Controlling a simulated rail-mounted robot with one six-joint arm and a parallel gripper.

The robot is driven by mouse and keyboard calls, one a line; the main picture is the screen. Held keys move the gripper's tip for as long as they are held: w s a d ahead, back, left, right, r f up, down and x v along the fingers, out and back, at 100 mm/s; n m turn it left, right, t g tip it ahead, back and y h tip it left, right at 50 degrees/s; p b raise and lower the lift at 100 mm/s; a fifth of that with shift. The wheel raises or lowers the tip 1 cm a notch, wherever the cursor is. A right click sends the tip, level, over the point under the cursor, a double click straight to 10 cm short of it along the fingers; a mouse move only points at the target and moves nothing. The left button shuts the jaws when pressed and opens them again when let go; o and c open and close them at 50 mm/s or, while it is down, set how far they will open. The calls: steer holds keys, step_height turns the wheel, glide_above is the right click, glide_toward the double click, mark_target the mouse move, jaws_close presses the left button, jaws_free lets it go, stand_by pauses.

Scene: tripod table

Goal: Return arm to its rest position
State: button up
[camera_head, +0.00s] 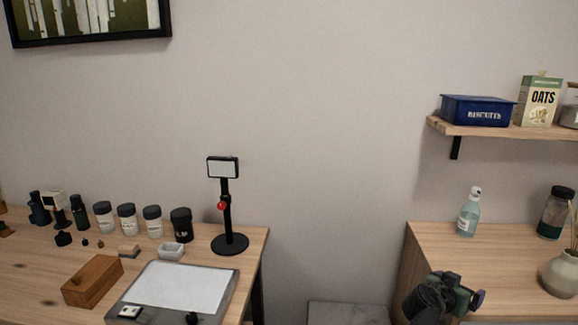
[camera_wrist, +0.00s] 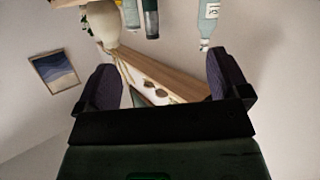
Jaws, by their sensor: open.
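My gripper (camera_wrist: 163,75) is open in the wrist view, with one dark padded finger on each side and nothing held between them. The wrist view looks upside down, with bottles hanging from the top edge. In the head view, a dark green and black part of my arm shows at the bottom right, in front of the right wooden counter (camera_head: 480,240). The fingers cannot be made out clearly there. The counter's wood also shows between the fingers in the wrist view (camera_wrist: 180,82).
A clear bottle (camera_head: 468,213), a dark-lidded jar (camera_head: 555,212) and a vase (camera_head: 562,275) stand on the right counter. A shelf (camera_head: 500,130) hangs above. Bare wall lies between.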

steer(key=s+a+f+n+g+y, duration=0.35)
steer(key=a+f+y, duration=0.25)
steer(key=a, duration=0.5)
steer(key=s+a+f+n+g+y, duration=0.25)
steer(key=a+f+n+y, duration=0.3)
steer(key=a, duration=0.65)
step_height(320, 180, up, 14)
steer(key=s+a+n+g+y+p, duration=0.1)
steer(key=a+p, duration=0.1)
steer(key=p, duration=1.2)
steer(key=shift+a+f+g, duration=0.25)
steer(key=shift+a+g, duration=0.05)
steer(key=shift+a, duration=0.1)
